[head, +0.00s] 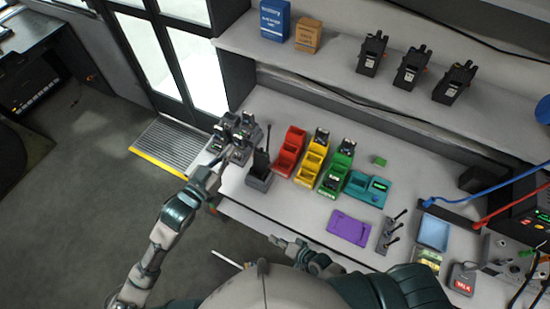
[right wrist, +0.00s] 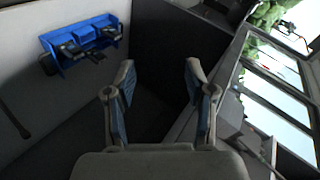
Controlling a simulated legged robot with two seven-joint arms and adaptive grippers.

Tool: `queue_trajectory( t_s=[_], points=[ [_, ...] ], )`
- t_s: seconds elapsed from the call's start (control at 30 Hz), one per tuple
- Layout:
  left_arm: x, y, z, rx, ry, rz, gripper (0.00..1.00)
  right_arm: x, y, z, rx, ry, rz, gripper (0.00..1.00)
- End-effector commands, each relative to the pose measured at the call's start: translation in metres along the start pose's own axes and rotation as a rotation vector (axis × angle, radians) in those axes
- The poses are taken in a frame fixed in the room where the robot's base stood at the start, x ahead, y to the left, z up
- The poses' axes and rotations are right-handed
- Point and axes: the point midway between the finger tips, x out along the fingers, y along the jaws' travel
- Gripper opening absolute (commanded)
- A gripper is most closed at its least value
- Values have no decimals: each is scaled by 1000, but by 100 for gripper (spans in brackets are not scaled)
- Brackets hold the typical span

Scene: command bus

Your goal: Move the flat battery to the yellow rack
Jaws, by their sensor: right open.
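The yellow rack (head: 311,160) stands on the white counter between a red rack (head: 290,152) and a green rack (head: 336,168). Dark blocks sit at the far ends of the yellow and green racks. A small green block (head: 379,161) lies alone on the counter; I cannot tell which battery is flat. My right gripper (head: 277,241) is open and empty (right wrist: 158,85), low before the counter.
A handheld radio in a stand (head: 260,171) is between the dark cluster and the red rack. A purple mat (head: 349,228), a blue tray (head: 433,233) and small levers (head: 390,230) are to the right. A shelf (head: 340,70) overhangs the back. A blue holder (right wrist: 83,44) shows in the right wrist view.

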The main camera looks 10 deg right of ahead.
Motion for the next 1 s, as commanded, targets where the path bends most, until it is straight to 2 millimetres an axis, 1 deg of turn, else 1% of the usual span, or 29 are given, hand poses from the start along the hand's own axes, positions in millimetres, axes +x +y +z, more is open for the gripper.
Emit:
queue_trajectory(
  t_s=[0.03,0.07,0.1,0.17,0.2,0.27,0.3,0.37,0.4,0.47,0.5,0.6,0.7,0.8,0.9,1.0],
  points=[
    [0,0,0,0,0,0,0,-1,-35,-9,13,1,-73,55],
    [0,0,0,0,0,0,0,-2,-54,-16,7,5,-110,55],
    [0,0,0,0,0,0,0,-3,-78,-28,-13,13,-157,55],
    [0,0,0,0,0,0,0,-7,-114,-45,-52,23,-224,55],
    [0,0,0,0,0,0,0,-12,-138,-55,-79,30,-269,55],
    [0,0,0,0,0,0,0,-21,-174,-68,-122,39,-337,55],
    [0,0,0,0,0,0,0,-29,-198,-76,-150,45,-382,55],
    [0,0,0,0,0,0,0,-44,-232,-90,-209,59,-446,55],
    [0,0,0,0,0,0,0,-54,-252,-104,-275,80,-474,55],
    [0,0,0,0,0,0,0,-71,-276,-130,-397,125,-493,55],
    [0,0,0,0,1,0,0,-82,-290,-146,-484,157,-496,55],
    [0,0,0,0,1,0,0,-112,-320,-179,-687,236,-495,55],
    [0,0,0,0,1,0,0,-138,-343,-200,-854,301,-482,55],
    [0,0,0,0,1,0,0,-157,-358,-212,-970,348,-467,55],
    [0,0,0,0,1,0,0,-166,-366,-218,-1032,373,-456,55],
    [0,0,0,0,1,0,0,-164,-372,-221,-1052,383,-453,55]
  ],
)
